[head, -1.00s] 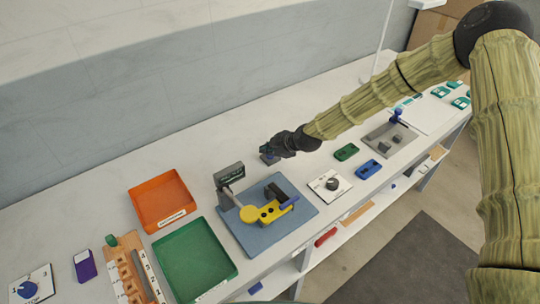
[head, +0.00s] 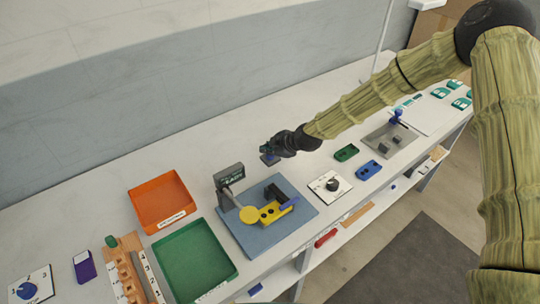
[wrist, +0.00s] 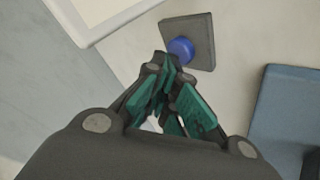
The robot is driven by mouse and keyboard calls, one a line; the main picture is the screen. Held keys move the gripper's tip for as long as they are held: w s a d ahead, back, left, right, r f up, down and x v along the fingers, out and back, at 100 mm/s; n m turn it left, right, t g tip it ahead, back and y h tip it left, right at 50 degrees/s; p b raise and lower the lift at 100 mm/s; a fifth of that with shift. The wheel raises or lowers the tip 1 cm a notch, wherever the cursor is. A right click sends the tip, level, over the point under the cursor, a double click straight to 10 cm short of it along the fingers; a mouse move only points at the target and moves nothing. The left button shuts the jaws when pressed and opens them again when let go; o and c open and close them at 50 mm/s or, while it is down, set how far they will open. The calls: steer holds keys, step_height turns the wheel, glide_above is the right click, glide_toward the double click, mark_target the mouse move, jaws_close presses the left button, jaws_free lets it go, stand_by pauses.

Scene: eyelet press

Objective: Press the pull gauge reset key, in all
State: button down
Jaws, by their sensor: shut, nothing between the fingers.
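A round blue key (wrist: 181,50) stands on a dark grey square plate (wrist: 203,30) in the wrist view. My gripper (wrist: 168,68) is shut and empty, with its teal fingertips close beside the key. I cannot tell whether they touch it. In the head view my gripper (head: 269,153) is over the back of the bench, and the plate is mostly hidden by it. The grey gauge display (head: 229,176) stands at the back edge of the blue mat (head: 245,240), left of my gripper, with small light text resembling "READY".
A yellow-and-black fixture (head: 270,211) sits on the mat. An orange tray (head: 160,200) and a green tray (head: 194,262) are to its left. A white dial plate (head: 329,187), a green block (head: 346,152) and a blue block (head: 369,170) lie to the right.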

mark_target(269, 157)
steer(key=shift+r, duration=0.5)
steer(key=shift+r+p, duration=0.9)
steer(key=shift+r, duration=1.6)
